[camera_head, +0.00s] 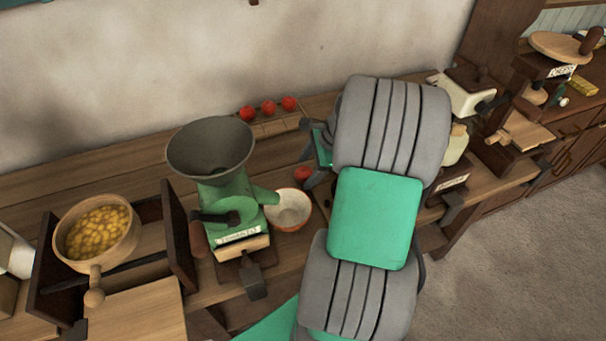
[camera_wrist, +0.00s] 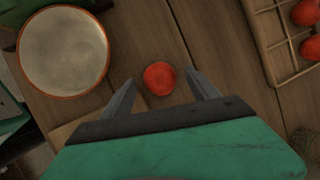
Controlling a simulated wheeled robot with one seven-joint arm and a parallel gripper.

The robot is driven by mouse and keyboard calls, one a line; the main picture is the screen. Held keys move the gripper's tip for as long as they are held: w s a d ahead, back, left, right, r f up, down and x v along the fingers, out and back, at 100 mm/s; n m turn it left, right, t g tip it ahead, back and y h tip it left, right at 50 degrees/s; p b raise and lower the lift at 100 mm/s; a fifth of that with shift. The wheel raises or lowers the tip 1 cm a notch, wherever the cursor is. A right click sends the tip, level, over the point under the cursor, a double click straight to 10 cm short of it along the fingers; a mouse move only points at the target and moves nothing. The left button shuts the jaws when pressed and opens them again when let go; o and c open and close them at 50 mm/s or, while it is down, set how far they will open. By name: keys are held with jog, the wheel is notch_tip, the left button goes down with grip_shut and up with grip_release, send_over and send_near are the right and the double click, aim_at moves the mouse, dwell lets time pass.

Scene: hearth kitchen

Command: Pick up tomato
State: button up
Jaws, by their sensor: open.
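A red tomato (camera_wrist: 159,78) lies alone on the wooden counter in the wrist view. My gripper (camera_wrist: 162,88) is open, with one finger to each side of this tomato and no visible contact. In the head view the same tomato (camera_head: 303,174) shows beside the gripper, partly hidden by it. More tomatoes (camera_head: 268,107) sit in a row on a wooden rack at the back of the counter. Some of them also show at the upper right of the wrist view (camera_wrist: 305,12).
A bowl (camera_head: 289,209) stands left of the lone tomato. A green grinder (camera_head: 231,205) with a grey hopper is farther left. A pan of yellow pieces (camera_head: 61,240) is at far left. The wooden rack (camera_wrist: 269,42) is to the right in the wrist view.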

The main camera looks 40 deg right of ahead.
jog(key=shift+x, duration=0.75)
jog(key=c, duration=1.5)
jog(key=shift+o, duration=0.2)
jog(key=shift+r, duration=0.1)
jog(key=shift+r, duration=0.3)
notch_tip(320, 180, up, 2)
jog(key=shift+r, duration=0.25)
jog(key=s+d+r+p, duration=0.1)
jog(key=s+d+r, duration=0.1)
jog(key=s+r, duration=0.7)
jog(key=s, duration=0.5)
jog(key=shift+r+p, duration=0.3)
jog(key=shift+r, duration=0.05)
